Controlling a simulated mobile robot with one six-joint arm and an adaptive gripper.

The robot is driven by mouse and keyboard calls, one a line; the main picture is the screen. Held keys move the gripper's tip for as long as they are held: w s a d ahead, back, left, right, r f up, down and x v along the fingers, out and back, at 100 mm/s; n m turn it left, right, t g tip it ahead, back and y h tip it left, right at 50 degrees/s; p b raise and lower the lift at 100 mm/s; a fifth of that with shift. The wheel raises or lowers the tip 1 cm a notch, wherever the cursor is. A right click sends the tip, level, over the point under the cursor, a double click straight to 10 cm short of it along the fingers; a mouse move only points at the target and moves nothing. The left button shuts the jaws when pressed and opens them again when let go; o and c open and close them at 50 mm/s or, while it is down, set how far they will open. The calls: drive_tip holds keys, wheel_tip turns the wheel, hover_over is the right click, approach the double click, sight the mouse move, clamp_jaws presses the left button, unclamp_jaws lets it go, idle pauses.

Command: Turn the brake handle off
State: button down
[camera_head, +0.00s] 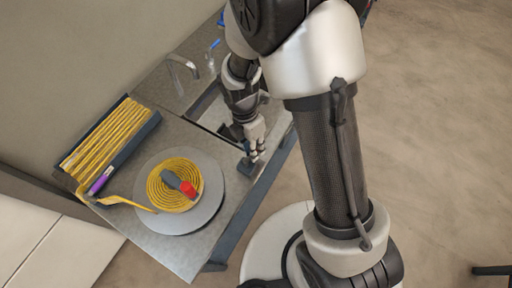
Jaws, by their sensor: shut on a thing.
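My gripper (254,146) reaches down over the right side of the metal bench, near its edge. Its fingers are shut on a small dark blue-grey piece (247,168), which appears to be the brake handle. Only its lower end shows below the fingertips; the rest is hidden by the fingers. I cannot tell its exact angle.
A round grey plate (211,215) holds a coiled yellow hose (157,187) with a red-tipped nozzle (188,189). A dark tray (133,147) of yellow hose lies left. A metal tap (181,66) and a blue-handled piece (213,46) stand behind. Open floor lies right.

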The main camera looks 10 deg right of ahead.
drive_tip(key=shift+w+a+n+h+p, duration=0.2)
drive_tip(key=shift+n+p, duration=0.25)
drive_tip(key=shift+n, duration=0.45)
drive_tip(key=shift+w+a+n+h+p, duration=0.1)
drive_tip(key=shift+w+a+n+p, duration=0.25)
drive_tip(key=shift+n, duration=0.55)
drive_tip(key=shift+s, duration=0.15)
drive_tip(key=c, duration=1.6)
unclamp_jaws()
drive_tip(key=shift+s+v, duration=0.1)
drive_tip(key=shift+v, duration=2.9)
drive_tip(key=shift+s+v, duration=0.15)
drive_tip(key=shift+v, duration=2.85)
